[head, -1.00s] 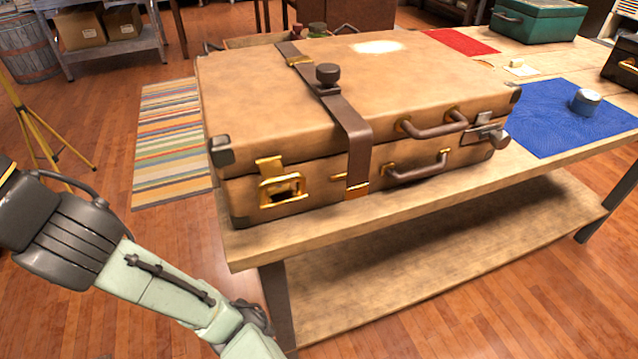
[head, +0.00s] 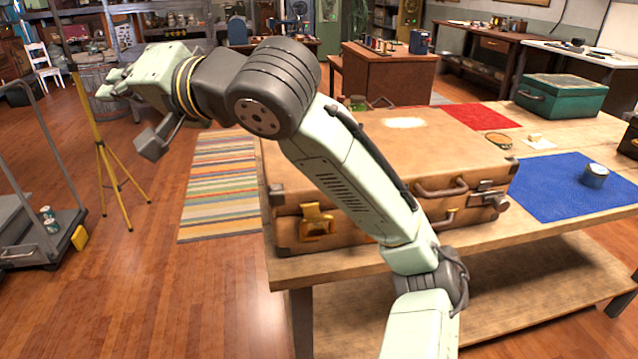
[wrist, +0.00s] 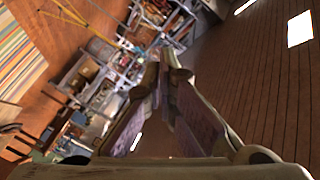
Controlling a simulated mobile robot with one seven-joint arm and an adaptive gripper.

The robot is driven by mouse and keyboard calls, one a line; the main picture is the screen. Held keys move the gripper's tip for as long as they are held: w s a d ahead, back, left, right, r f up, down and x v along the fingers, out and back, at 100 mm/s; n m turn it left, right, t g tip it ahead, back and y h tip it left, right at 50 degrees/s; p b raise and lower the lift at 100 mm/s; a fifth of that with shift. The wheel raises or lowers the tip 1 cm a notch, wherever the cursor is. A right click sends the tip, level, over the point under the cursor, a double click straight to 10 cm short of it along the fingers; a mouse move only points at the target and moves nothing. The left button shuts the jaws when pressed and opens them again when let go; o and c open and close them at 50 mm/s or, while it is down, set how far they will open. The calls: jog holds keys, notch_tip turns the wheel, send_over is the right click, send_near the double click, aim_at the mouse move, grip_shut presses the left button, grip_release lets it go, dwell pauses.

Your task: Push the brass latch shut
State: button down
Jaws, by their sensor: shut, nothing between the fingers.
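The brass latch (head: 316,221) is on the left front of the brown suitcase (head: 462,138), over the seam between lid and base. In the head view I cannot tell how far it stands open. A second, greyish latch (head: 489,200) is at the suitcase's right front. My gripper (head: 104,92) is raised at the upper left of the head view, well away from the suitcase and latch. The wrist view shows its two fingers (wrist: 164,66) meeting at the tips, empty, pointing into the room. My arm hides the middle of the suitcase.
The suitcase lies on a wooden table (head: 560,228) with a blue mat (head: 550,190), a tin (head: 595,175), a red mat (head: 478,117) and a green case (head: 562,97). A yellow tripod (head: 100,150) and a cart (head: 35,230) stand left. Floor shows around the striped rug (head: 215,190).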

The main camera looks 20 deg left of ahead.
jog(key=w+d+f+m+t+h+p, duration=0.2)
jog(key=w+d+m+h, duration=0.45)
jog(key=d+m, duration=0.2)
jog(key=m+g+h+p, duration=0.1)
jog(key=m+h+p, duration=0.2)
jog(key=m+h, duration=0.6)
send_near(320, 217)
jog(key=shift+y, duration=0.35)
jog(key=p+x, duration=0.2)
jog(key=x, duration=0.5)
jog(key=shift+w, duration=0.2)
jog(key=shift+f+b, duration=0.1)
jog(key=shift+b, duration=0.2)
